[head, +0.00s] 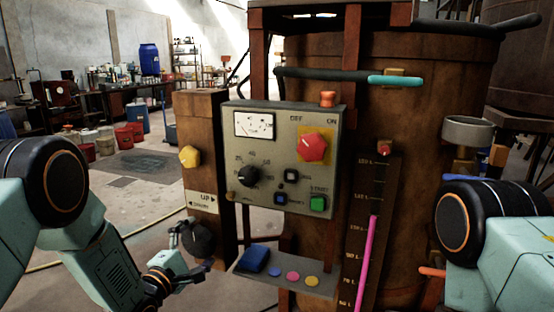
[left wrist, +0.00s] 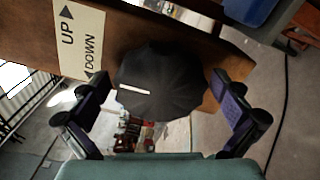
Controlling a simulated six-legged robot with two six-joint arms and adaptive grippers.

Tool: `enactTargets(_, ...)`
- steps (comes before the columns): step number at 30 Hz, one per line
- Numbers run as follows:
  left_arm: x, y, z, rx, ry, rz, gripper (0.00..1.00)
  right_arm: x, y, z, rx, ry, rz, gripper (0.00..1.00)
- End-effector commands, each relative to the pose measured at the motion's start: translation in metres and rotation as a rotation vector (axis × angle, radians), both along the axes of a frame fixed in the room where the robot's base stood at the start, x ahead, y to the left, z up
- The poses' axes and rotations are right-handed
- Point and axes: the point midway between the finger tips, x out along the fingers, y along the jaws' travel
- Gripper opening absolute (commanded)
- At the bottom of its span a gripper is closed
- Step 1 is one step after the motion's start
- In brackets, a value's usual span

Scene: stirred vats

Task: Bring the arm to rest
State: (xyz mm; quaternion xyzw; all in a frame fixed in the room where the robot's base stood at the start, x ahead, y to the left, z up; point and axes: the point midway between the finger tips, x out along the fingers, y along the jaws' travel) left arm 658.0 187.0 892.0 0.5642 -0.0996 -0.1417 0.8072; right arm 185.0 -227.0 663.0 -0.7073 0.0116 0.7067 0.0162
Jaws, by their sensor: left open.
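My left gripper (head: 190,250) is in front of a wooden post at the left of the control panel. Its jaws are open, one finger on each side of a black fluted knob (head: 197,238). In the left wrist view the knob (left wrist: 160,78) lies between the spread fingers of the gripper (left wrist: 160,112), with gaps, and a white mark shows on its face. An UP/DOWN label (head: 201,201) is above the knob in the head view. My right arm shows at the right edge, but its gripper is out of view.
The grey control panel (head: 270,130) has a gauge, dials and buttons. A small shelf (head: 280,275) with a blue block and coloured discs sits below it. A large brown vat (head: 430,110) stands behind at right. Floor (head: 110,205) at left is mostly clear.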

Motion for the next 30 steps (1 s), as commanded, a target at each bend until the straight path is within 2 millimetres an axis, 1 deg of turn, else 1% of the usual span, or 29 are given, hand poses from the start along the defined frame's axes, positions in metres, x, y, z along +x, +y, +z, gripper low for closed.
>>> enactTargets(30,0.000,0.000,-0.004,0.769,-0.280,0.001,1.00,0.000,0.000,-0.016,0.000,0.000,0.000,0.40)
